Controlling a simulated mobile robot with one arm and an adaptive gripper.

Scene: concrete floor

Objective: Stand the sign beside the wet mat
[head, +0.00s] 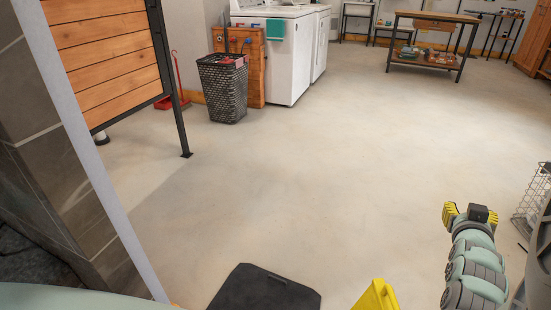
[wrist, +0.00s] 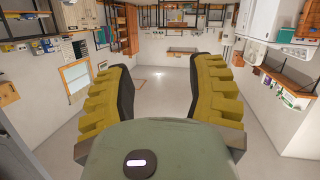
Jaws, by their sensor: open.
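A yellow sign (head: 378,296) shows at the bottom edge of the head view, right of centre. Only its upper part is in the picture, so its base is hidden. A dark mat (head: 262,290) lies on the floor to its left, also cut off by the bottom edge. A strip of bare floor shows between them in the picture. My gripper (head: 469,214) is to the right of the sign and apart from it. In the wrist view, its yellow ribbed fingers (wrist: 161,78) are spread wide with nothing between them. Neither sign nor mat is recognisable there.
A wire basket (head: 529,205) stands at the right edge. A black hamper (head: 224,88) and white machines (head: 285,55) stand at the back left. A wood-slat panel (head: 100,55) on dark posts is at the left. A workbench (head: 434,40) is far back. The middle floor is clear.

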